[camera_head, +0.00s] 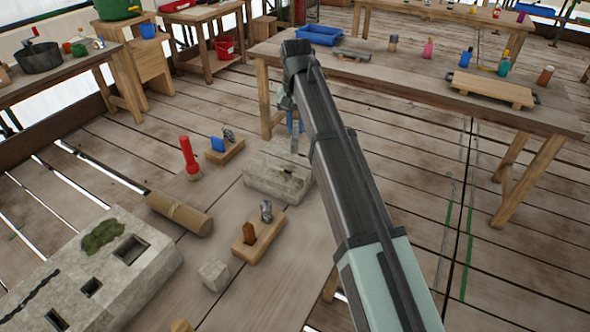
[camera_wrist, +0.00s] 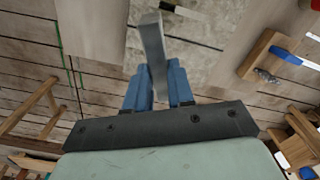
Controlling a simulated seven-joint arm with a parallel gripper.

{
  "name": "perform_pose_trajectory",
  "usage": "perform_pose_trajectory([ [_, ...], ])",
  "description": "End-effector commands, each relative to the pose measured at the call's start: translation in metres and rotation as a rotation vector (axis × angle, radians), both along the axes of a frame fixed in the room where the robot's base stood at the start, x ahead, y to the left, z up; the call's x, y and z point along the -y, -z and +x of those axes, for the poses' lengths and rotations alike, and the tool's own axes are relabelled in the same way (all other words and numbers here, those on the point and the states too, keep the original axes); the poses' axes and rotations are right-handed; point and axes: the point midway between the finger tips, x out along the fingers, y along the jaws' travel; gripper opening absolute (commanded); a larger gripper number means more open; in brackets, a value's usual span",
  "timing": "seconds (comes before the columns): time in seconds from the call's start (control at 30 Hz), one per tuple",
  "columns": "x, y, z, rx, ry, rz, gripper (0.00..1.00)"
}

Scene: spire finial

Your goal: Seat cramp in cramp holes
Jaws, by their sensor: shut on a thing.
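My gripper (camera_head: 294,126) has blue fingers and points down above a pale stone block (camera_head: 277,180). It is shut on a grey metal cramp (camera_head: 294,144), which hangs below the fingertips over the block's far part. In the wrist view the cramp (camera_wrist: 153,45) stands out as a narrow grey bar between the blue fingers (camera_wrist: 158,88). I cannot tell whether its lower end touches the stone. Holes in this block cannot be made out. A larger stone block (camera_head: 60,290) at the lower left has several dark square holes in its top.
Wooden holders with a blue-handled tool (camera_head: 217,146) and a brown-handled tool (camera_head: 250,231) stand near the pale block. A red-handled tool (camera_head: 190,158), a wooden mallet (camera_head: 180,213) and a small stone cube (camera_head: 214,274) are nearby. A long table (camera_head: 420,85) stands behind my arm.

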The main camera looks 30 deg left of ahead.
Motion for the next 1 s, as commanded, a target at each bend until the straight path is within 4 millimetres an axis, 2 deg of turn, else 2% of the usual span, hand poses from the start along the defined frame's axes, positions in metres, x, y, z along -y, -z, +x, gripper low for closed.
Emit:
perform_pose_trajectory([
  [0.07, -0.004, -0.002, 0.004, 0.000, 0.084, 0.000, 0.00],
  [0.3, 0.001, -0.002, -0.001, 0.000, 0.325, 0.001, 0.00],
  [0.57, 0.002, 0.001, -0.001, 0.000, 0.433, 0.001, 0.00],
  [0.67, 0.002, 0.010, -0.002, 0.000, 0.440, 0.001, 0.00],
  [0.9, 0.002, 0.049, -0.002, -0.002, 0.438, -0.001, 0.00],
  [1.0, 0.002, 0.059, -0.002, 0.000, 0.437, 0.001, 0.00],
])
